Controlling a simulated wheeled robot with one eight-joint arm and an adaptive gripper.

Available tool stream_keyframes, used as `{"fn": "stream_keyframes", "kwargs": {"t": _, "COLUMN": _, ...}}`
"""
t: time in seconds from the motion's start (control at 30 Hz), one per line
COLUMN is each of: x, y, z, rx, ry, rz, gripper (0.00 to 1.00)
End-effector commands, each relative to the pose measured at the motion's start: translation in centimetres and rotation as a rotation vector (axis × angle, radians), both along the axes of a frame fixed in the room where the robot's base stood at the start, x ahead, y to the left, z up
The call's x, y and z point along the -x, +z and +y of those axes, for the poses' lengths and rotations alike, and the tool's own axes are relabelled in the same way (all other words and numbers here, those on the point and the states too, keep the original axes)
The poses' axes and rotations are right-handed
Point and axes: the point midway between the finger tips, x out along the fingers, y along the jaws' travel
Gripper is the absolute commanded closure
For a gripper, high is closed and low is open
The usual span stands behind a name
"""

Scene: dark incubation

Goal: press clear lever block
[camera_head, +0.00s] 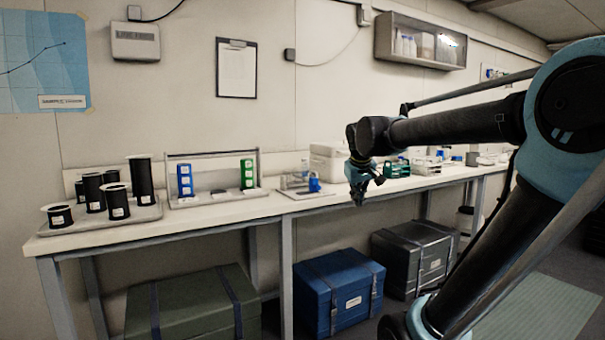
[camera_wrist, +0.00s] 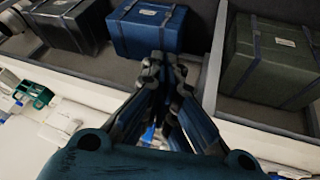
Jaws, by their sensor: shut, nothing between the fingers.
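My gripper (camera_head: 361,198) is over the front edge of the bench, right of a small blue piece (camera_head: 314,185) on a flat tray (camera_head: 304,194). In the wrist view, my gripper's fingers (camera_wrist: 165,62) are together with nothing between them. A bit of blue and white (camera_wrist: 149,133) shows behind the fingers; they hide most of it. A rack holds a blue block stack (camera_head: 185,180) and a green block stack (camera_head: 247,173), left of my gripper and well apart from it. I cannot tell which piece is the clear lever block.
Black spools (camera_head: 117,201) stand on a tray at the bench's left. Green racks (camera_head: 397,169) and a white box (camera_head: 326,160) stand on the bench near my arm. A blue case (camera_head: 338,290), a grey case (camera_head: 414,257) and a dark green case (camera_head: 190,305) lie under the bench.

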Motion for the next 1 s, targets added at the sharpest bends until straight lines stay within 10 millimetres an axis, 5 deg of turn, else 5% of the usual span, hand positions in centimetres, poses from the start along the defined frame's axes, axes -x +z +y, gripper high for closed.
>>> {"fn": "stream_keyframes", "kwargs": {"t": 0.3, "x": -11.6, "y": 9.2, "z": 10.9, "rx": 0.050, "ry": 0.200, "rz": -0.166, "gripper": 1.00}}
{"fn": "stream_keyframes", "kwargs": {"t": 0.5, "x": -16.0, "y": 12.8, "z": 17.2, "rx": 0.068, "ry": 0.294, "rz": -0.246, "gripper": 1.00}}
{"fn": "stream_keyframes", "kwargs": {"t": 0.7, "x": -17.8, "y": 14.3, "z": 20.2, "rx": 0.075, "ry": 0.337, "rz": -0.283, "gripper": 1.00}}
{"fn": "stream_keyframes", "kwargs": {"t": 1.0, "x": -17.9, "y": 14.5, "z": 20.5, "rx": 0.075, "ry": 0.342, "rz": -0.288, "gripper": 1.00}}
